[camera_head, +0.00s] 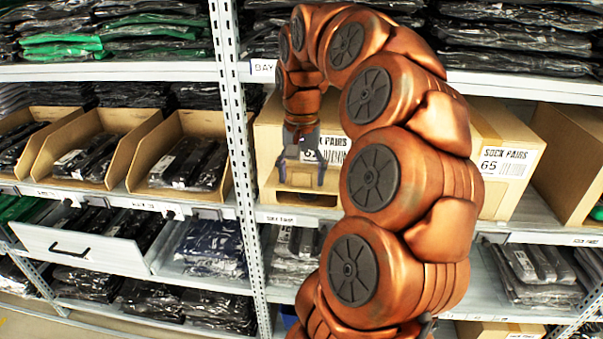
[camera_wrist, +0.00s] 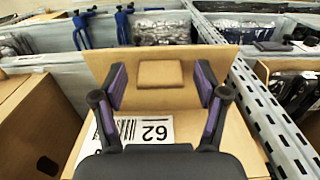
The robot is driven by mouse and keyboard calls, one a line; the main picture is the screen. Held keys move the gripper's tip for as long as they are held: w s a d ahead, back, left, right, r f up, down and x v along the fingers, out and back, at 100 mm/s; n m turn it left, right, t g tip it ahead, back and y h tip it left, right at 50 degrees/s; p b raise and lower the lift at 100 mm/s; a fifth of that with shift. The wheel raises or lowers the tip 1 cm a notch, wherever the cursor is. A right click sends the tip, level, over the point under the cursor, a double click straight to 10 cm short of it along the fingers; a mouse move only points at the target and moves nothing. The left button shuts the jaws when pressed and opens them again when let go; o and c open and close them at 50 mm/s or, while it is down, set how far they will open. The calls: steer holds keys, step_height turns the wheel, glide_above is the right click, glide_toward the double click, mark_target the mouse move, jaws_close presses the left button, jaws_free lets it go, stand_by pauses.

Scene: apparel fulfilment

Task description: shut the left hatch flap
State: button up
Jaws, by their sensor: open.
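A cardboard box (camera_head: 268,135) with a 62 label (camera_wrist: 145,130) stands on the middle shelf, right of the upright post. Its flap (camera_head: 272,195) juts out from the low front; the wrist view shows it as a wide tan panel (camera_wrist: 140,57) with a small square piece (camera_wrist: 160,73) in its middle. My gripper (camera_head: 305,180) reaches down in front of the box, over the flap. In the wrist view its two purple-padded fingers (camera_wrist: 160,85) are apart, one on each side of the square piece, with nothing between them. I cannot tell whether they touch the flap.
A SOCK PAIRS 65 box (camera_head: 508,165) stands to the right on the same shelf. The perforated post (camera_head: 238,130) is close on the left. Open bins (camera_head: 95,150) of bagged clothes fill the left bay, with a pulled-out drawer (camera_head: 80,248) below. Bagged clothes lie beneath.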

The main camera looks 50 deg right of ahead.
steer(key=shift+c, duration=0.3)
jaws_close()
steer(key=shift+f+b, duration=0.15)
steer(key=shift+b, duration=0.25)
